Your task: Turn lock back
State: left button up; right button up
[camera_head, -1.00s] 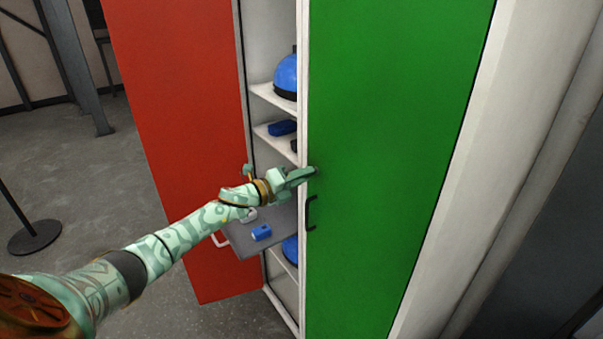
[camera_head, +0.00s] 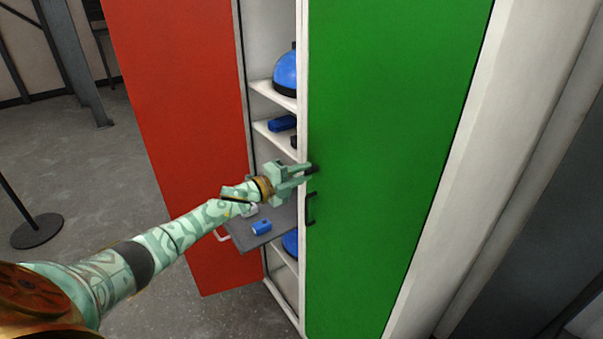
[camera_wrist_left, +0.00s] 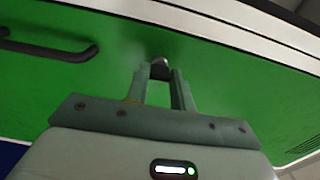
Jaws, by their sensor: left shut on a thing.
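The lock (camera_wrist_left: 160,67) is a small dark and metallic knob on the green door, between my left fingertips in the left wrist view. The green door (camera_head: 395,120) stands on the right side of the cabinet, with a black handle (camera_head: 310,208) below the lock. My left gripper (camera_head: 312,171) reaches the door's left edge and is shut on the lock; it also shows in the left wrist view (camera_wrist_left: 160,73). The fingers cover the lock in the head view, and its turn angle cannot be told. My right gripper is in neither view.
The red door (camera_head: 180,120) stands open on the left. Between the doors are shelves (camera_head: 262,131) with a blue helmet-like thing (camera_head: 286,72) and blue items. A grey tray (camera_head: 280,228) holds a small blue object (camera_head: 261,228) below my left wrist.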

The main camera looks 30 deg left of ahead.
pick_arm(q)
jog(key=o, duration=1)
jog(key=shift+a, duration=0.1)
jog(key=v, duration=1.6)
jog(key=shift+s, duration=0.25)
